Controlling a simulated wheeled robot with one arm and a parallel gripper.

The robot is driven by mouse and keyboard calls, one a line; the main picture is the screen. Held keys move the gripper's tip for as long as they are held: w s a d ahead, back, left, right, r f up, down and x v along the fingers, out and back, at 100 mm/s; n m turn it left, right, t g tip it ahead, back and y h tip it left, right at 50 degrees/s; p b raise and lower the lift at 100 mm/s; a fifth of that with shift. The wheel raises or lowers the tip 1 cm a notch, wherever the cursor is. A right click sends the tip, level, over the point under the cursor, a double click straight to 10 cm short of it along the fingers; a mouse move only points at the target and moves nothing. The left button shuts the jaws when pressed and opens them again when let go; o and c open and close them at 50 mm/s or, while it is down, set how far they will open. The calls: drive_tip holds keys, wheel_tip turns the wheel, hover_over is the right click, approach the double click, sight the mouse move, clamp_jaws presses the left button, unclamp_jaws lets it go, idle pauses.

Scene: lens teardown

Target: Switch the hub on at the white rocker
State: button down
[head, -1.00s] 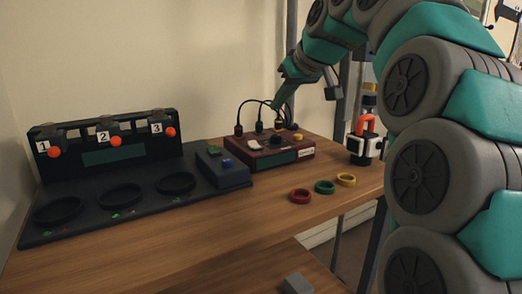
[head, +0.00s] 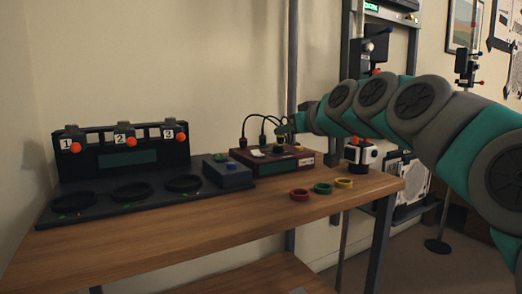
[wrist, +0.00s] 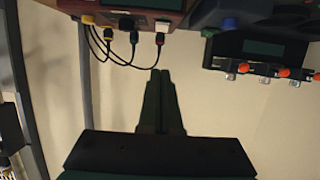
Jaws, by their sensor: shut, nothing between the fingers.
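The hub is a dark red box (head: 285,165) on the table, with a white rocker (head: 258,153) on top towards its left end. The hub also shows at the top edge of the wrist view (wrist: 150,5), where the pale rocker (wrist: 163,27) lies near the red-tipped plug. My gripper (head: 283,128) is above the back of the hub in the head view, partly lost against the cables. In the wrist view its two fingers (wrist: 160,74) are together and empty, pointing towards the hub and apart from the rocker.
Black cables (wrist: 120,58) loop from plugs at the hub's back, close to my fingers. Red, green and yellow rings (head: 322,188) lie in front. A white-and-black device (head: 361,155) stands right.

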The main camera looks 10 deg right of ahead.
hover_over(261, 154)
drive_tip(key=s, duration=0.3)
wheel_tip(261, 154, down, 3)
drive_tip(key=f, duration=0.1)
drive_tip(key=w+f, duration=0.1)
drive_tip(key=shift+a+f, duration=0.15)
drive_tip(key=shift+f, duration=0.25)
drive_tip(key=shift+w+f, duration=0.3)
drive_tip(key=shift+f, duration=0.05)
